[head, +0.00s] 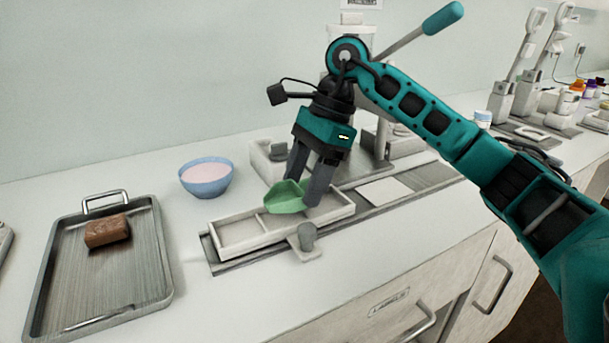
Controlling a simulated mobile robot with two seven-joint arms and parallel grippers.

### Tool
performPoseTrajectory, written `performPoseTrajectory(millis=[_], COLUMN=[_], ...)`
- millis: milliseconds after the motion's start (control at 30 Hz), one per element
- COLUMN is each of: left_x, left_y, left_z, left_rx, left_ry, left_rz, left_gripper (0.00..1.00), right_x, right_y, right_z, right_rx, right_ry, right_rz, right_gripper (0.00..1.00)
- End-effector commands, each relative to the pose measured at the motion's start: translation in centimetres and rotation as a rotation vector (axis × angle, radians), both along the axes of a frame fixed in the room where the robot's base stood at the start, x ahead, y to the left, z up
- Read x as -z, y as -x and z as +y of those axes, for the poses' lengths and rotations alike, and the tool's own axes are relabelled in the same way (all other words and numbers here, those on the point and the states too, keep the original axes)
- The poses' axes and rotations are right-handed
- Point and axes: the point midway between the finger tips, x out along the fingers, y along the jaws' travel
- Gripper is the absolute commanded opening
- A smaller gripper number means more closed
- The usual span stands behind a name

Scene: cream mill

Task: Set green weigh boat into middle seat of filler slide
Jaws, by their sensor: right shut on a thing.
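The green weigh boat (284,199) is in the middle of the head view. My right gripper (304,190) points down and is shut on it, with the fingers at its right side. The boat is over the middle part of the filler slide (236,245), a long pale tray with divided seats on a metal rail. I cannot tell whether the boat touches the slide or hangs just above it. The boat and the fingers hide part of the middle seat. The left seat shows empty. My left gripper is not in view.
A blue bowl of pinkish contents (206,179) stands behind the slide's left end. A metal tray (62,265) with a brown block (107,231) lies at left. A grey knob (307,236) stands at the slide's front. A machine with a teal lever (443,18) stands behind.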

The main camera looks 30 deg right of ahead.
Motion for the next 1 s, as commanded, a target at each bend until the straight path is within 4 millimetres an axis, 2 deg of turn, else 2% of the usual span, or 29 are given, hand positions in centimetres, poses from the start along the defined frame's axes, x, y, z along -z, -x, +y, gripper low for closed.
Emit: performPoseTrajectory(millis=[67, 267, 1000], left_x=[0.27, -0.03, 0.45], left_y=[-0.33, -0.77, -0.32], left_z=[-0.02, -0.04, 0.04], left_rx=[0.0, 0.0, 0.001], left_ry=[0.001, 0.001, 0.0], left_rz=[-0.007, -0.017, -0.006], left_gripper=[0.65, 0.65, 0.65], right_x=[0.65, 0.7, 0.99], right_y=[0.0, 0.0, -0.02], right_z=[0.02, 0.02, 0.0], right_rx=[-0.001, -0.001, 0.0], right_ry=[-0.001, -0.001, 0.0], right_rz=[0.0, -0.001, -0.001], right_gripper=[0.34, 0.34, 0.34])
